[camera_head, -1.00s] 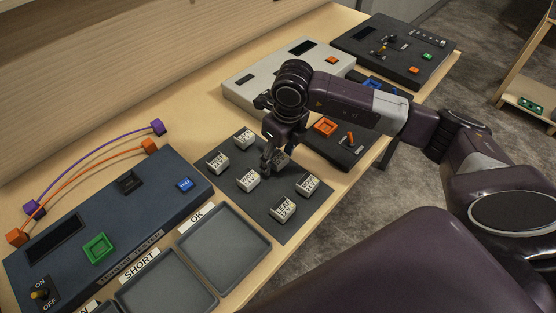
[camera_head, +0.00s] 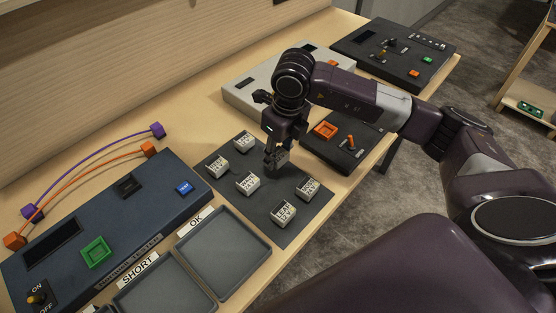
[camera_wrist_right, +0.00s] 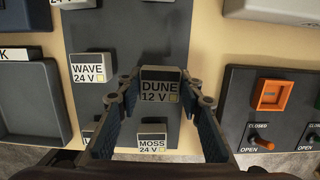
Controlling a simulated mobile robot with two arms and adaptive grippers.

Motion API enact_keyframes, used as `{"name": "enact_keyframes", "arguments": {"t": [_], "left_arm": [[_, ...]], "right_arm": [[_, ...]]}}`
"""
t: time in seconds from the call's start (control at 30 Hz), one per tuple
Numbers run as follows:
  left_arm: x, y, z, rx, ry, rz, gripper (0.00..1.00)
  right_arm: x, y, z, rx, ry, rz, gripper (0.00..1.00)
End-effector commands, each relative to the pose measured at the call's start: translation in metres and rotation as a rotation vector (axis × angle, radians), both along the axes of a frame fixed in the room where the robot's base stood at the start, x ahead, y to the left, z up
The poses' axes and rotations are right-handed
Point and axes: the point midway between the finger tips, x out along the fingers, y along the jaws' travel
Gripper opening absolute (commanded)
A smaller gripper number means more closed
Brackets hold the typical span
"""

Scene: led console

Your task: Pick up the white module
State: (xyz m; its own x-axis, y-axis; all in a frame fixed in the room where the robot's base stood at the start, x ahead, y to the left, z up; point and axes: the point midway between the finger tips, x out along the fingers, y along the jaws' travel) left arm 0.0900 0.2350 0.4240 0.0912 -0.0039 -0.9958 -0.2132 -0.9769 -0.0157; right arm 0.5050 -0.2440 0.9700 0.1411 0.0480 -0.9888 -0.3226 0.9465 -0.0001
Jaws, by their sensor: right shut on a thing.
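My right gripper (camera_head: 276,156) is shut on a small module marked DUNE 12 V (camera_wrist_right: 160,88). In the right wrist view, the fingers (camera_wrist_right: 160,80) stand on both sides of it, and it looks grey in the shade. In the head view, the gripper points down over the dark mat and mostly hides the held module; I cannot tell its height above the mat. Several pale modules stand on the mat, including WAVE 24 V (camera_wrist_right: 92,66) and MOSS 24 V (camera_wrist_right: 152,134). My left gripper is not in view.
The dark mat (camera_head: 285,234) lies beside the OK tray (camera_head: 224,250) and SHORT tray (camera_head: 165,288). The blue-grey tester (camera_head: 140,222) is at left. A panel with an orange socket and switch (camera_head: 345,146) and a light grey box (camera_head: 240,92) are close to the gripper.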

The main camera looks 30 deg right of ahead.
Motion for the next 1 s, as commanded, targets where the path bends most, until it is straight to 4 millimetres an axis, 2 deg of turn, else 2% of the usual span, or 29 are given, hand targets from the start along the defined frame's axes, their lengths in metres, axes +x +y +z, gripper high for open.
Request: {"name": "enact_keyframes", "arguments": {"t": [0.13, 0.4, 0.53, 0.7, 1.0], "left_arm": [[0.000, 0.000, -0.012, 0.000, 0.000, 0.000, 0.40], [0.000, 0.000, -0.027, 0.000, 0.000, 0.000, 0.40], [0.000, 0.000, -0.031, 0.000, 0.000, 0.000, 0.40], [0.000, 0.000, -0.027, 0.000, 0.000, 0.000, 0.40], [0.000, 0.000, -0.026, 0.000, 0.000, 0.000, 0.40]], "right_arm": [[0.002, 0.000, 0.035, 0.000, -0.010, 0.001, 0.09], [0.002, 0.001, 0.118, 0.002, -0.010, 0.002, 0.09], [0.001, 0.001, 0.148, 0.001, -0.007, 0.001, 0.09], [0.000, 0.000, 0.167, 0.000, -0.002, 0.000, 0.09], [0.000, 0.001, 0.174, 0.001, 0.000, 0.008, 0.09]]}}
